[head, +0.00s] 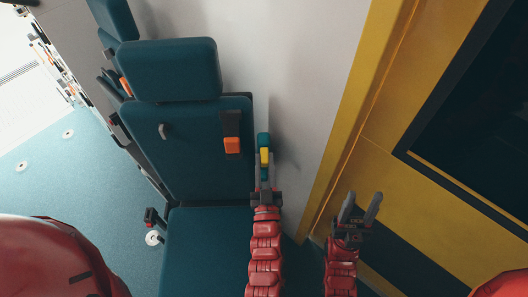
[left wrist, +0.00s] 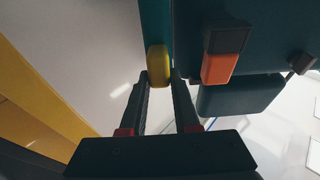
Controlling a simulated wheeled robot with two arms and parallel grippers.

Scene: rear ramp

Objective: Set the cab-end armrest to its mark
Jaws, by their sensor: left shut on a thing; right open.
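The armrest (head: 263,138) is a narrow teal bar with a yellow end piece (head: 265,156), at the right edge of the teal seat's backrest. My left gripper (head: 264,174) is shut on the yellow end piece. In the left wrist view the yellow piece (left wrist: 158,60) lies between and just beyond my left fingertips (left wrist: 160,80), with the teal bar (left wrist: 157,18) beyond it. The grip hides part of the end piece, and I cannot make out a setting mark. My right gripper (head: 360,208) is open and empty, to the right, in front of the yellow wall.
The seat backrest (head: 185,155) carries an orange belt buckle (head: 232,145) and a grey hook (head: 163,131). A pale wall (head: 295,75) stands close to the right of the armrest, then a yellow door frame (head: 350,110). Blue floor (head: 60,175) is open at the left.

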